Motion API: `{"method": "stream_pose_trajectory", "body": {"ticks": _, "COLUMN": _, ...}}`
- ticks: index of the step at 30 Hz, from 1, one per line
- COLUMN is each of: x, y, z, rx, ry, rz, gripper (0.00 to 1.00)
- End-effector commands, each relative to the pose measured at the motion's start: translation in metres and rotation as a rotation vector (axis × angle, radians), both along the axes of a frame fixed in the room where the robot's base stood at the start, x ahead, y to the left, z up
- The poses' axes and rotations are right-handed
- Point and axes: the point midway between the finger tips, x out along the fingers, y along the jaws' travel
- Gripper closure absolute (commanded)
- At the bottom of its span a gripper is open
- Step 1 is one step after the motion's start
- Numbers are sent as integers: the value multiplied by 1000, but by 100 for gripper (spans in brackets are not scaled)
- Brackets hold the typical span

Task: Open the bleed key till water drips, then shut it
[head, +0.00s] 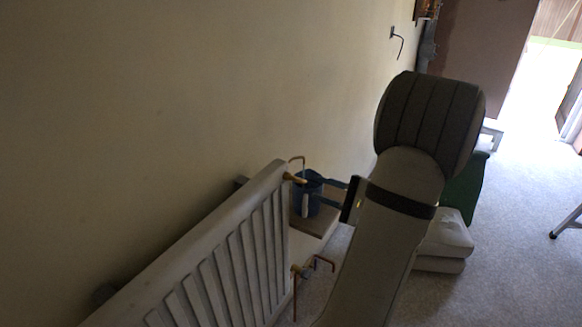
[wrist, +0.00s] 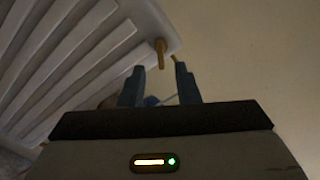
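The white ribbed radiator (head: 225,245) stands along the wall at the lower left. A small brass-coloured bleed key (head: 292,177) sticks out at its top end corner; it also shows in the wrist view (wrist: 160,52). My gripper (wrist: 159,78) is open, its two blue fingers apart. In the wrist view the key appears between and just beyond the fingertips, with no contact visible. In the head view my gripper (head: 314,188) reaches left toward that corner. A blue container (head: 305,205) is below the key, partly hidden by my fingers. No dripping water is visible.
A copper pipe and valve (head: 305,269) are at the radiator's lower end. A brown board or step (head: 313,222) lies under the container. A pale cushion-like stack (head: 444,240) and a green object (head: 463,192) stand behind my arm.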

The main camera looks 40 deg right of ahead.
Motion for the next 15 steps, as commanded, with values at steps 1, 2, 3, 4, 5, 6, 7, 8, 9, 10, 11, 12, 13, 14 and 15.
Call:
{"method": "stream_pose_trajectory", "body": {"ticks": 1, "x": 3, "y": 0, "z": 1, "rx": 2, "ry": -4, "rz": -5, "gripper": 71}}
{"method": "stream_pose_trajectory", "body": {"ticks": 2, "x": 6, "y": 0, "z": 1, "rx": 1, "ry": -6, "rz": -6, "gripper": 71}}
{"method": "stream_pose_trajectory", "body": {"ticks": 3, "x": 11, "y": 3, "z": 1, "rx": 1, "ry": -5, "rz": -4, "gripper": 71}}
{"method": "stream_pose_trajectory", "body": {"ticks": 4, "x": 15, "y": 5, "z": 1, "rx": 1, "ry": -5, "rz": -3, "gripper": 71}}
{"method": "stream_pose_trajectory", "body": {"ticks": 5, "x": 20, "y": 7, "z": 1, "rx": 1, "ry": -6, "rz": -1, "gripper": 71}}
{"method": "stream_pose_trajectory", "body": {"ticks": 6, "x": 26, "y": 10, "z": 1, "rx": 2, "ry": -4, "rz": 0, "gripper": 71}}
{"method": "stream_pose_trajectory", "body": {"ticks": 7, "x": 31, "y": 12, "z": 1, "rx": 1, "ry": -4, "rz": 1, "gripper": 71}}
{"method": "stream_pose_trajectory", "body": {"ticks": 8, "x": 36, "y": 14, "z": 1, "rx": 0, "ry": -4, "rz": 0, "gripper": 71}}
{"method": "stream_pose_trajectory", "body": {"ticks": 9, "x": 42, "y": 17, "z": 1, "rx": 1, "ry": -3, "rz": 2, "gripper": 71}}
{"method": "stream_pose_trajectory", "body": {"ticks": 10, "x": 46, "y": 19, "z": 1, "rx": 2, "ry": -4, "rz": 2, "gripper": 71}}
{"method": "stream_pose_trajectory", "body": {"ticks": 11, "x": 50, "y": 21, "z": 1, "rx": 2, "ry": -4, "rz": 2, "gripper": 71}}
{"method": "stream_pose_trajectory", "body": {"ticks": 12, "x": 56, "y": 23, "z": 0, "rx": 1, "ry": -3, "rz": 3, "gripper": 71}}
{"method": "stream_pose_trajectory", "body": {"ticks": 13, "x": 59, "y": 24, "z": 0, "rx": 1, "ry": -3, "rz": 2, "gripper": 71}}
{"method": "stream_pose_trajectory", "body": {"ticks": 14, "x": 62, "y": 25, "z": 0, "rx": 1, "ry": -3, "rz": 2, "gripper": 71}}
{"method": "stream_pose_trajectory", "body": {"ticks": 15, "x": 65, "y": 27, "z": 0, "rx": 1, "ry": -3, "rz": 2, "gripper": 71}}
